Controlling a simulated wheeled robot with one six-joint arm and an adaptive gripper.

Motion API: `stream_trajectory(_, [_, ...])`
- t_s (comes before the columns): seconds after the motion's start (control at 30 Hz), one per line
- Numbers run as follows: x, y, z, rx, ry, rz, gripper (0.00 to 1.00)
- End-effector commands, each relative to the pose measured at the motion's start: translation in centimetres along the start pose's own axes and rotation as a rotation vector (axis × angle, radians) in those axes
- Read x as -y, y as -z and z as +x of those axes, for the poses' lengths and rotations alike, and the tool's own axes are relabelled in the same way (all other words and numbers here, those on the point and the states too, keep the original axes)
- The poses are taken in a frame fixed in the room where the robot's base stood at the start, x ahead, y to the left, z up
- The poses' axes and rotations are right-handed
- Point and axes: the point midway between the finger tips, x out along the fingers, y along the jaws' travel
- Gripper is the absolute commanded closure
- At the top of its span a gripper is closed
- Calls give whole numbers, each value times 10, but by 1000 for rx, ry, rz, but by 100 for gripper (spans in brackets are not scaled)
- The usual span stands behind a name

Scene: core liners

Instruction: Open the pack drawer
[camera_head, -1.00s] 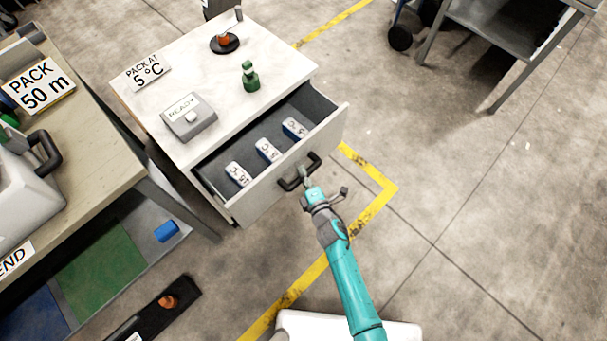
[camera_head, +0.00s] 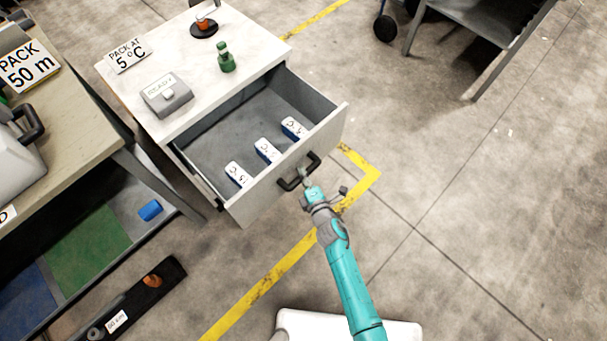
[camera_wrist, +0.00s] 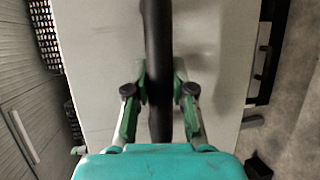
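The pack drawer (camera_head: 250,204) stands well open from the white-topped cabinet (camera_head: 258,42). Several white-and-blue packs lie inside it near its front, among them a middle pack (camera_head: 267,150). The drawer's black bar handle (camera_head: 312,163) is on its front face. My gripper (camera_head: 304,178) is at the handle. In the wrist view, the handle (camera_wrist: 158,40) runs upright between the two fingers of my gripper (camera_wrist: 159,92), which are closed in on it from both sides. The finger pads are partly hidden in the head view.
A grey box labelled READY (camera_head: 166,95), a green bottle-like object (camera_head: 226,58) and a PACK AT 5 °C sign (camera_head: 128,55) stand on the cabinet. A bench (camera_head: 85,125) is at left.

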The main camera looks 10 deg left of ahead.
Motion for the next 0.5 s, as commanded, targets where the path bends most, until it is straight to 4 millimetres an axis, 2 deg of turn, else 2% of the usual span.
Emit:
stream_trajectory(0.03, [1,0,0,1,3,0,67])
stream_trajectory(0.1, [1,0,0,1,2,0,50])
stream_trajectory(0.5, [1,0,-5,1,1,-1,50])
